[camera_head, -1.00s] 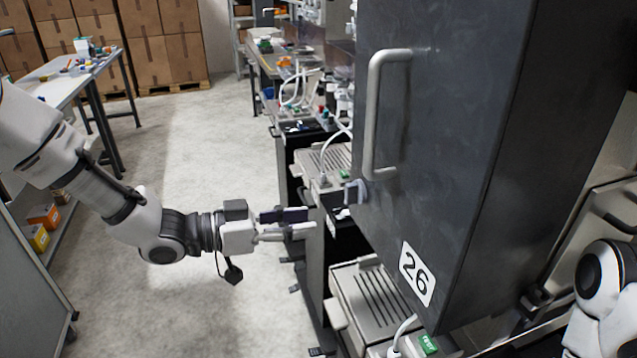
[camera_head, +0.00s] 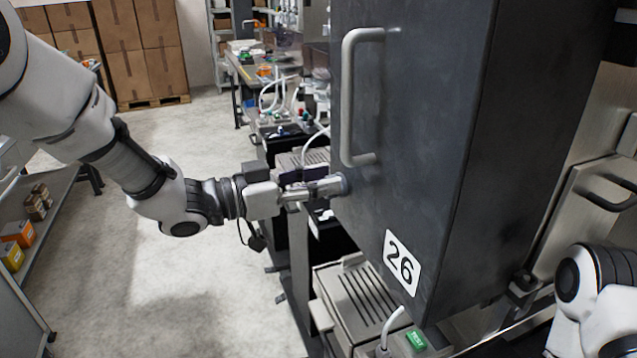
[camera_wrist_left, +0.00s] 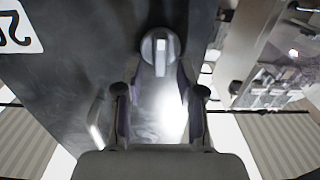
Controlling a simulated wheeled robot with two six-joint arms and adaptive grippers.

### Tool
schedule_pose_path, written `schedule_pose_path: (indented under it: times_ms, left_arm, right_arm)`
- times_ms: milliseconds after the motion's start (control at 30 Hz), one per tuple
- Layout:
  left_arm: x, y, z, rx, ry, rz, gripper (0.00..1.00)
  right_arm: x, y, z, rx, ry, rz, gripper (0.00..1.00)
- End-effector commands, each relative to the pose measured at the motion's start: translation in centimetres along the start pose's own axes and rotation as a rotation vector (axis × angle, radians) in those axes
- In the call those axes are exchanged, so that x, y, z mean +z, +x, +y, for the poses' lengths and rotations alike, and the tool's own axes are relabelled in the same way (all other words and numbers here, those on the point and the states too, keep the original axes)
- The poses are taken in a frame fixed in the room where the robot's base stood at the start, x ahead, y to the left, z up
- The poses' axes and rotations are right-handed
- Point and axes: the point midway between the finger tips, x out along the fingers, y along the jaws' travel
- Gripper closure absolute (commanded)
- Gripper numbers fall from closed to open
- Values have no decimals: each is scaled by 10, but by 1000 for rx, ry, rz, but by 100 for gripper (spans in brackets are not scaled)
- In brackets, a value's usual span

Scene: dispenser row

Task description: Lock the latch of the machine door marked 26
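The machine door is a tall dark grey panel (camera_head: 415,130) with a white label 26 (camera_head: 402,263) near its lower edge. It looks closed. Its latch, a small round knob (camera_head: 342,184), sits on the door's left edge below the bar handle and is partly hidden by my left gripper (camera_head: 324,186). In the left wrist view the latch (camera_wrist_left: 160,48) is a grey disc with a raised, nearly upright bar. My left gripper (camera_wrist_left: 160,80) is open, its fingers on either side of the line to the latch. Contact cannot be told. My right gripper is out of view.
A long vertical bar handle (camera_head: 348,100) stands out from the door just above the latch. More machines and hoses stand behind. The floor (camera_head: 200,290) to the left is clear.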

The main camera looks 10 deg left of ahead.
Motion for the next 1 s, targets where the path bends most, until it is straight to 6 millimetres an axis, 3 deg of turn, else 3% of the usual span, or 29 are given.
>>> schedule_pose_path:
  times_ms: [133, 233, 667, 1000]
  left_arm:
    - [0, 0, 0, 0, 0, 0, 65]
    - [0, 0, 0, 0, 0, 0, 100]
    - [-2, -1, 0, 0, -24, 0, 100]
    - [-6, -1, -4, 2, -195, -1, 100]
  right_arm:
    - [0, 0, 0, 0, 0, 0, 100]
    - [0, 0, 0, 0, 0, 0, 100]
    - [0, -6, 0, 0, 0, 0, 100]
    - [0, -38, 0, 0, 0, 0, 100]
